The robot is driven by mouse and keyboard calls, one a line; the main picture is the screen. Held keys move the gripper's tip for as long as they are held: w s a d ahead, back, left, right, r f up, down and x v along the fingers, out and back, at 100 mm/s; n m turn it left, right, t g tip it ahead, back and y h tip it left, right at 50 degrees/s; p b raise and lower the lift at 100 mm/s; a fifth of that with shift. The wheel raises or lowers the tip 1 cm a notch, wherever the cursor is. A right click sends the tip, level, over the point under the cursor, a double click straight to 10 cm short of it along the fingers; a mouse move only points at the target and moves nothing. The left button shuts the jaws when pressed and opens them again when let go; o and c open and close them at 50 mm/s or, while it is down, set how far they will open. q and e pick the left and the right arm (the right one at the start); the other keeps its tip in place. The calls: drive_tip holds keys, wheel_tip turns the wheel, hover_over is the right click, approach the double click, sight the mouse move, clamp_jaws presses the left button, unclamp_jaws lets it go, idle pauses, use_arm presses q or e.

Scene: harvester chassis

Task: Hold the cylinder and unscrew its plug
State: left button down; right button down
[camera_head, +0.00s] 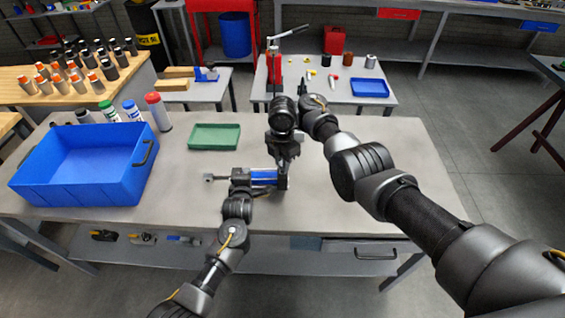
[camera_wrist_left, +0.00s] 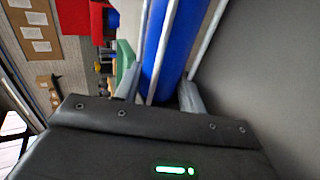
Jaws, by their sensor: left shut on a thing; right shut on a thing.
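The cylinder (camera_head: 264,178) is blue with dark ends and lies sideways on the grey workbench, its rod pointing left. My left gripper (camera_head: 242,181) is shut on it from the front. In the left wrist view the blue barrel (camera_wrist_left: 172,45) with its silver tie rods passes between the fingers of my left gripper (camera_wrist_left: 158,95). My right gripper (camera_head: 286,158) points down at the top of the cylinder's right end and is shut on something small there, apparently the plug. The plug itself is hidden by the fingers.
A green tray (camera_head: 214,137) lies behind the cylinder. A large blue bin (camera_head: 60,190) stands at the left, with several spray cans and bottles (camera_head: 157,112) behind it. The bench (camera_head: 390,150) is clear on the right. A drawer (camera_head: 362,249) sits under the front edge.

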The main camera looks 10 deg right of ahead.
drive_tip(key=shift+r, duration=2)
